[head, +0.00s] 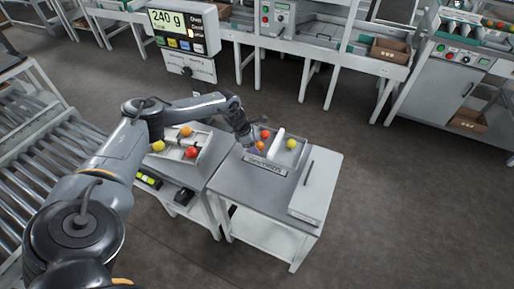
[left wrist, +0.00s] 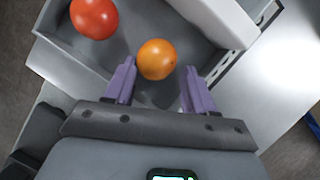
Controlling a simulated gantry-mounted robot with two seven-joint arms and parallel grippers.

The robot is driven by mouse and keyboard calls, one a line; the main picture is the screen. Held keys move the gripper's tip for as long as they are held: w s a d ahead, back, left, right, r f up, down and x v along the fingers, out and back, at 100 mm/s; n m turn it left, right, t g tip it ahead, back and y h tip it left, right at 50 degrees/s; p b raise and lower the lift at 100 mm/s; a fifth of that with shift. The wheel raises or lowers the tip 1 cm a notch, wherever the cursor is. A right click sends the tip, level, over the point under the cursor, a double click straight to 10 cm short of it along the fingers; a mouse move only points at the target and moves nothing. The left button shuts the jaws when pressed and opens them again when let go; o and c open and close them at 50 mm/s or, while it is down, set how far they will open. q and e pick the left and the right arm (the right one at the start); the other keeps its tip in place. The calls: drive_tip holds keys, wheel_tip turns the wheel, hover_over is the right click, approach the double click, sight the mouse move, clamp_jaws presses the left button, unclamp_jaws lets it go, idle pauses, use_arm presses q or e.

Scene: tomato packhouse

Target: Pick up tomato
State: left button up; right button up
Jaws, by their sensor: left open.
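An orange tomato (left wrist: 157,59) lies in a grey compartment of the tray (head: 303,160), just ahead of and between the fingertips of my left gripper (left wrist: 159,68). The gripper's purple fingers are open and hold nothing. A red tomato (left wrist: 94,17) lies beyond it to the left in the same compartment. In the head view the orange tomato (head: 260,145) shows beside my left gripper (head: 252,149), near the red one (head: 265,134). A yellow-green tomato (head: 291,144) lies across a white divider (head: 278,139). My right gripper is not in view.
A second tray (head: 206,151) with red, orange and yellow tomatoes stands to the left. A scale display (head: 184,30) reading 240 g stands behind it. A white box (head: 308,203) sits at the table's right. Roller conveyors (head: 30,140) fill the far left.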

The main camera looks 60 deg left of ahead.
use_arm(q)
drive_tip(key=shift+s+d+r, duration=0.1)
drive_tip(key=shift+s+r, duration=0.25)
drive_tip(key=shift+s, duration=0.05)
drive_tip(key=p+v, duration=0.3)
drive_tip(key=v, duration=0.6)
drive_tip(key=shift+w+r, duration=0.1)
drive_tip(key=shift+r, duration=0.05)
drive_tip(key=o, duration=0.3)
drive_tip(key=shift+a+r, duration=0.25)
drive_tip(key=shift+r, duration=0.1)
